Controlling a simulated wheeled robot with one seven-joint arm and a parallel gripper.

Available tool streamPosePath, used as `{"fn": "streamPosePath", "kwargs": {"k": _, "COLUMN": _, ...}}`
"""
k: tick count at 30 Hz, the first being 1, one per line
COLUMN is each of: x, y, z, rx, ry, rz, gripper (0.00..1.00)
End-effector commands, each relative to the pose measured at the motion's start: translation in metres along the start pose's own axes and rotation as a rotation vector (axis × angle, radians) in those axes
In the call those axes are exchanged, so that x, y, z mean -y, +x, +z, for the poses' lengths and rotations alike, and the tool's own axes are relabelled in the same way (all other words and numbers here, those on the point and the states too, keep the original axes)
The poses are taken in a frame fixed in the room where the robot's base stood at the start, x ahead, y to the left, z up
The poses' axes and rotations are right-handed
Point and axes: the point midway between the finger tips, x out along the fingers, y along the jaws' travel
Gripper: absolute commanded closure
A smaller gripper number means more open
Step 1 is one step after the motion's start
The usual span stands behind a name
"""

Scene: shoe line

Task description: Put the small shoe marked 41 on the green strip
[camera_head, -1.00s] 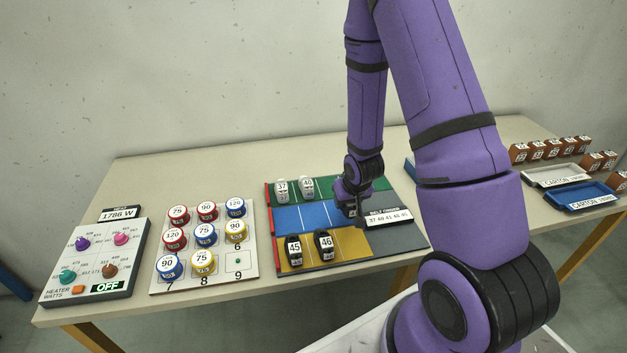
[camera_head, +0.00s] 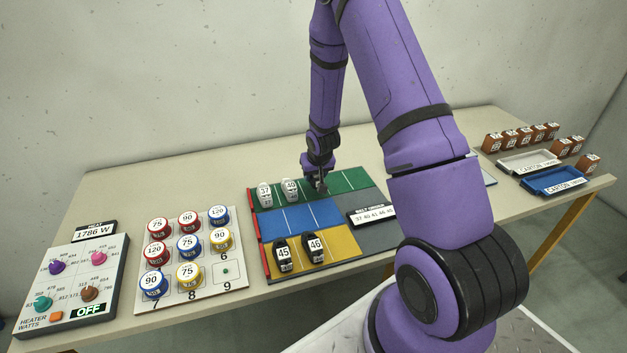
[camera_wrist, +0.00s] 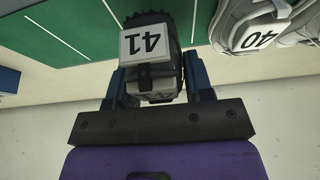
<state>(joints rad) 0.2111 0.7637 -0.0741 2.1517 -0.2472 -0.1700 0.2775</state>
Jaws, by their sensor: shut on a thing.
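My gripper (camera_head: 320,184) is at the green strip (camera_head: 352,179), just right of the shoe marked 40. In the head view the held shoe is mostly hidden by the gripper. Light shoes marked 37 (camera_head: 265,195) and 40 (camera_head: 291,190) stand on the strip's left part. The 40 shoe also shows in the wrist view (camera_wrist: 250,30).
Below the green strip lie an empty blue strip (camera_head: 300,217) and a yellow strip (camera_head: 340,241) with dark shoes 45 (camera_head: 284,255) and 46 (camera_head: 315,248). A label plate (camera_head: 372,214) lies on the board's right side. The green strip's right end is clear.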

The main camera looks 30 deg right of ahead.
Motion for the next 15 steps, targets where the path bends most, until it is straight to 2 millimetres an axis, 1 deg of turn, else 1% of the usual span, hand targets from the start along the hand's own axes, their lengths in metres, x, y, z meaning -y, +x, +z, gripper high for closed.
{"fn": "streamPosePath", "kwargs": {"k": 5, "x": 0.001, "y": 0.005, "z": -0.010, "rx": -0.001, "ry": 0.001, "rz": 0.000, "gripper": 0.77}}
{"fn": "streamPosePath", "kwargs": {"k": 12, "x": 0.001, "y": 0.035, "z": 0.003, "rx": 0.002, "ry": 0.000, "rz": 0.001, "gripper": 0.77}}
{"fn": "streamPosePath", "kwargs": {"k": 15, "x": 0.000, "y": 0.038, "z": 0.004, "rx": 0.000, "ry": 0.001, "rz": 0.001, "gripper": 0.77}}
